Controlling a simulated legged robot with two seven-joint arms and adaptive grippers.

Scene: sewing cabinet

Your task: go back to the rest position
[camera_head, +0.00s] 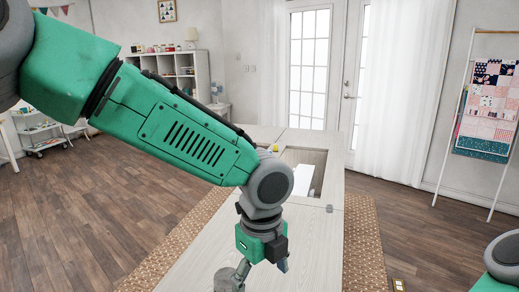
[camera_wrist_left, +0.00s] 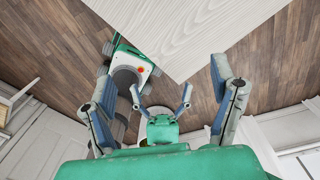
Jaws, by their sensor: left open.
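My left arm comes in from the left of the head view and crosses it, with its green and grey forearm in front of the scene. My left gripper (camera_head: 256,276) points down over the pale wooden top of the sewing cabinet (camera_head: 311,245), low in the view. In the left wrist view its blue-padded fingers (camera_wrist_left: 164,90) stand wide apart with nothing between them. The cabinet top (camera_wrist_left: 190,35) shows there beyond the fingers, with one corner pointing towards them. I cannot judge the height over the top. My right gripper is not seen; only part of my right arm shows at the lower right.
A recess in the cabinet top holds a white object (camera_head: 303,180), partly hidden by my arm. A small yellow thing (camera_head: 276,148) stands behind it. A quilt rack (camera_head: 482,110) stands at the right, a white shelf (camera_head: 168,68) at the back left. The wooden floor (camera_head: 60,215) at left is clear.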

